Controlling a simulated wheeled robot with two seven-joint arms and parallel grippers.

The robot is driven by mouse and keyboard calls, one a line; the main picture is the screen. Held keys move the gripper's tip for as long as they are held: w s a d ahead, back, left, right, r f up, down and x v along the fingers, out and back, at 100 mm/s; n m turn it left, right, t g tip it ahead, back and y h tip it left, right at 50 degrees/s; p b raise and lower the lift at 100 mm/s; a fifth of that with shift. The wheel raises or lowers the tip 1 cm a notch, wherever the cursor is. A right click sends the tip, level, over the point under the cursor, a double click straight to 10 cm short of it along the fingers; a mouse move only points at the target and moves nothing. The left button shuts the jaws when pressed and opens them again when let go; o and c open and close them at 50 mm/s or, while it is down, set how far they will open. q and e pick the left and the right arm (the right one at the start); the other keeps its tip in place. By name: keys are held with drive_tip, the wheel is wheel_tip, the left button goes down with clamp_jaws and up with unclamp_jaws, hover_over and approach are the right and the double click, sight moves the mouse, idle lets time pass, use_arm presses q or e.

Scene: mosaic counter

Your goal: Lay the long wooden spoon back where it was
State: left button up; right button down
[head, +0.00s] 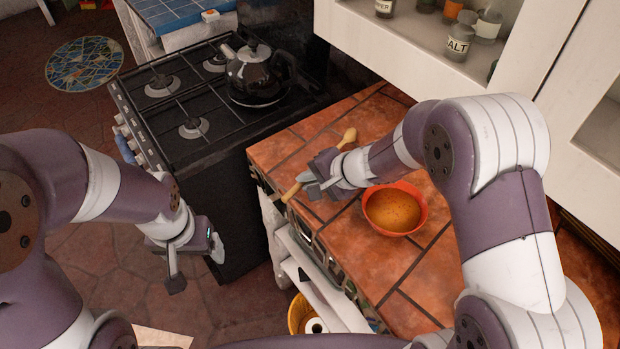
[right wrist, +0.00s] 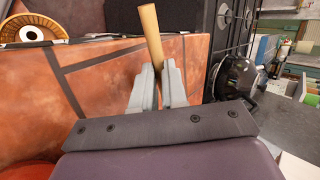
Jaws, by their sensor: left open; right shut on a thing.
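The long wooden spoon (head: 292,192) is held by my right gripper (head: 318,181) over the tiled counter (head: 405,268), close to its stove-side edge. Its rounded end shows beyond the gripper, toward the wall, and its thin end points toward the counter's front edge. In the right wrist view the spoon's handle (right wrist: 151,35) passes up between the two grey fingers (right wrist: 157,85). I cannot tell whether the spoon touches the tiles. My left gripper (head: 195,265) is open and empty, in front of the stove and off the counter.
An orange bowl (head: 418,222) stands on the counter right beside my right gripper. A black kettle (head: 257,75) sits on the stove (head: 185,155) to the left. A white cabinet (head: 440,70) with jars overhangs the counter's back. The front right tiles are clear.

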drive_tip(key=shift+f+b, duration=0.55)
drive_tip(key=shift+b, duration=0.05)
